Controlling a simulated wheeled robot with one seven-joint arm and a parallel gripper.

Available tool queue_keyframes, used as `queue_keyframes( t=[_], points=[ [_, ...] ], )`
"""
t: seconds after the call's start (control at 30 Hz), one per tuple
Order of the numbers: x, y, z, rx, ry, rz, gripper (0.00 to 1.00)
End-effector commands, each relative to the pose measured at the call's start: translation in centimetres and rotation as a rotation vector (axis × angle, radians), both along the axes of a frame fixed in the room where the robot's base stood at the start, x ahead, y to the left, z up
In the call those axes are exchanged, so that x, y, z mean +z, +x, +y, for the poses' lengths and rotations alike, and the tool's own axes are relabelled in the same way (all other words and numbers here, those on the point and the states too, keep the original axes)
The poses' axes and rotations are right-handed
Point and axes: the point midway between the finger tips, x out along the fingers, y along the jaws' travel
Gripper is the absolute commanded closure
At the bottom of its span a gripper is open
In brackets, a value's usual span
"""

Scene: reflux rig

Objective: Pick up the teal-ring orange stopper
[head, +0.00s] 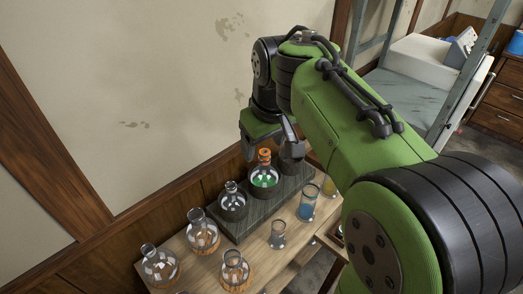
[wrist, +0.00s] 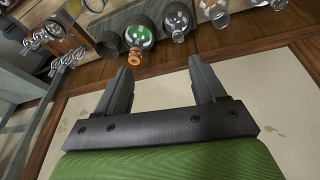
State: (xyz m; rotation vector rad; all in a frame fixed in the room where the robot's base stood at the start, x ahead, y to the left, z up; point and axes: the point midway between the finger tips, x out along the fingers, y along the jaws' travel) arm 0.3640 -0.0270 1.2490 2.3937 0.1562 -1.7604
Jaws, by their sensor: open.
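The orange stopper (head: 264,155) sits in the neck of a round flask with green contents (head: 264,178), which stands in a dark block. A teal ring is too small to make out. In the wrist view, the stopper (wrist: 135,60) appears just beyond the tip of the left finger, left of the middle of the gap. My gripper (wrist: 163,72) is open, with nothing between its fingers. In the head view, my gripper (head: 268,142) is beside and slightly above the stopper, and my arm hides part of it.
The dark block (head: 235,232) also holds a clear flask (head: 232,202) to the left and another vessel at right, partly hidden. Several flasks and beakers, including one with blue liquid (head: 307,203), stand on the wooden table (head: 258,262). A wall (head: 150,90) rises behind.

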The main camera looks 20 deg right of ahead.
Motion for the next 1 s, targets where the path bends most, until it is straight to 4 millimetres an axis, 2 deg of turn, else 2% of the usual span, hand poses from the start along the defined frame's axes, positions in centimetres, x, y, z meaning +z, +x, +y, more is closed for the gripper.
queue_keyframes(
  t=[0.1, 0.23, 0.3, 0.43, 0.53, 0.67, 1.0],
  points=[
    [0.7, 3.8, -1.3, 0.033, -0.003, 0.039, 0.3],
    [0.2, 8.7, -3.4, 0.084, -0.003, 0.091, 0.3],
    [-0.6, 11.3, -4.9, 0.113, 0.0, 0.12, 0.3],
    [-2.8, 15.0, -7.4, 0.164, 0.01, 0.165, 0.3],
    [-4.2, 16.4, -8.7, 0.187, 0.015, 0.183, 0.3],
    [-5.4, 16.9, -9.2, 0.2, 0.019, 0.191, 0.3],
    [-13.6, 17.7, -8.8, 0.199, 0.019, 0.194, 0.3]
  ],
)
